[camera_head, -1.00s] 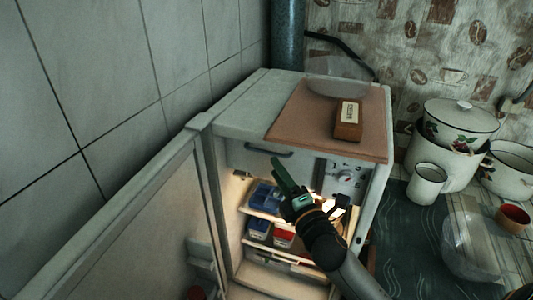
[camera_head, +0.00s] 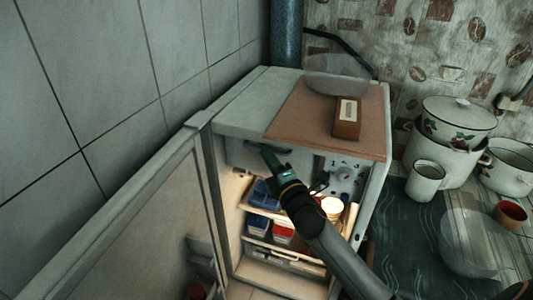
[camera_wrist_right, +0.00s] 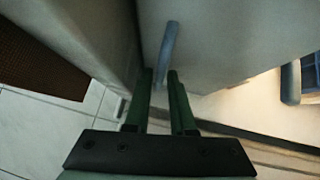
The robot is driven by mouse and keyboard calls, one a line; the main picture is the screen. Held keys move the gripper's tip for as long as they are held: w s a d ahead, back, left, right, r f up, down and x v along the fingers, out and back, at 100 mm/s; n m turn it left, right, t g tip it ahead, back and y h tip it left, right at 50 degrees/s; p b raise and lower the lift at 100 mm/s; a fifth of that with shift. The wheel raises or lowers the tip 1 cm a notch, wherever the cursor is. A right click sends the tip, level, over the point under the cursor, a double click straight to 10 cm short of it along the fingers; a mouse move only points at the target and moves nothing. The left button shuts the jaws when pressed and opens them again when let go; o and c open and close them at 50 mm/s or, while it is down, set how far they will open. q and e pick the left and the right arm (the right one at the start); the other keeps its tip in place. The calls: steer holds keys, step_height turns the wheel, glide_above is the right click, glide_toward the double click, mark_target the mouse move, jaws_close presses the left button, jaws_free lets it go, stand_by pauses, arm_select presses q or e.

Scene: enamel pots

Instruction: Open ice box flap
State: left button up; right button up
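The ice box flap (camera_head: 240,156) is the pale panel at the top inside the open fridge, and it looks closed. Its grey bar handle (camera_wrist_right: 170,42) shows in the wrist view; in the head view my gripper partly covers it. My right gripper (camera_head: 264,153) reaches up from the lower right to the flap's handle. In the wrist view its two green fingers (camera_wrist_right: 160,82) are apart, with the handle's near end in line with the gap between them. I cannot tell whether they touch it. My left gripper is not in view.
The fridge door (camera_head: 130,235) stands open at the left. A control panel (camera_head: 343,175) is right of the flap, with shelves of blue and red containers (camera_head: 264,195) below. A brown box (camera_head: 347,118) sits on the fridge top. Enamel pots (camera_head: 455,135) stand at the right.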

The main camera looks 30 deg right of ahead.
jaws_close()
stand_by(1.0)
